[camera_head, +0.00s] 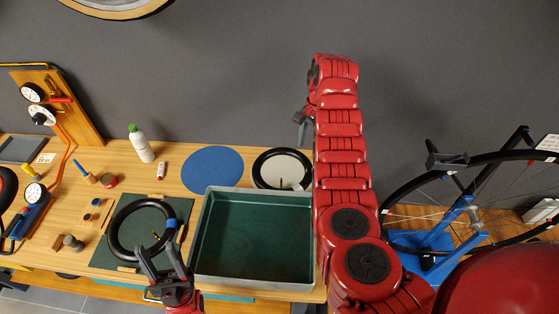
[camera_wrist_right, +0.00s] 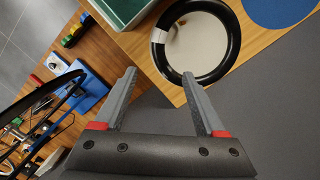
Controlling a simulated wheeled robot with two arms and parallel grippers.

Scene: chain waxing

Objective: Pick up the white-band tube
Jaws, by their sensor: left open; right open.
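The white-band tube (camera_head: 256,167) is a black ring lying around a pale disc at the back of the bench, right of the blue disc. In the right wrist view, the tube (camera_wrist_right: 231,45) shows at the top, with its white band (camera_wrist_right: 158,36) on the left side. My right gripper (camera_head: 300,119) is open and empty, raised above and behind the tube, apart from it. The right wrist view shows its spread fingers (camera_wrist_right: 158,73). My left gripper (camera_head: 162,254) is open at the near edge of another black tube (camera_head: 114,228) with a blue band; contact is unclear.
A green-lined tray (camera_head: 254,283) stands in front of the white-band tube. A blue disc (camera_head: 212,168) and a white bottle (camera_head: 140,143) are to the left. A bicycle wheel on a blue stand (camera_head: 432,240) is at the right. The dark wall (camera_head: 220,90) rises behind the bench.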

